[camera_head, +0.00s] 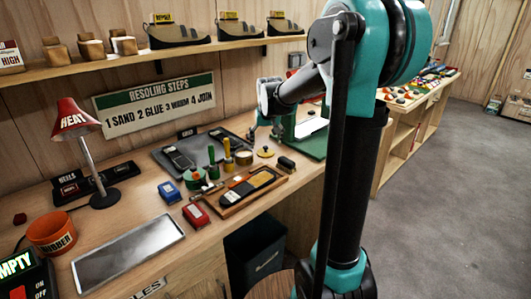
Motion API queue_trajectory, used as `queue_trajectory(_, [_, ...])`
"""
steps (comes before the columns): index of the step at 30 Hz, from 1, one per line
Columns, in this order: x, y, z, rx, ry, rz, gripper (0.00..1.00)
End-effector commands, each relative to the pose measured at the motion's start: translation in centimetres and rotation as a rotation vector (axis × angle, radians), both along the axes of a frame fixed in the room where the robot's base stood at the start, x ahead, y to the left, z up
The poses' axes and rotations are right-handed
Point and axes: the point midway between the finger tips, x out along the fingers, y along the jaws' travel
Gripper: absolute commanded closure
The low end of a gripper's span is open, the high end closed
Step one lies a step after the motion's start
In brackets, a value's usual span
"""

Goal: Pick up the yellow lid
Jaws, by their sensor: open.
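A small yellow lid (265,153), round with a knob on top, lies on the wooden workbench (130,215). It is to the right of the tape-like roll and behind the wooden tray. My gripper (264,133) is open, its fingers pointing down, just above and behind the lid in the picture. I see nothing between the fingers. The exact gap between fingers and lid is too small to tell.
A dark tray (165,157) lies left of my gripper, with green and yellow-handled tools (227,150) standing nearer. A wooden tray (218,212), a dark brush-like block (286,163) and a green machine (315,146) are close by. A red lamp (76,117) stands left.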

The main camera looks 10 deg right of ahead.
Motion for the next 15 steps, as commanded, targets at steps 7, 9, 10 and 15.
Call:
queue_trajectory(7, [0.6,-0.1,-1.6,0.0,0.0,0.0,0.23])
queue_trajectory(9, [1.0,-0.2,-2.6,0.0,0.0,0.0,0.23])
queue_trajectory(10, [1.2,-0.2,-3.0,0.0,0.0,0.0,0.23])
queue_trajectory(15, [1.9,-0.3,-4.9,0.0,0.0,0.001,0.23])
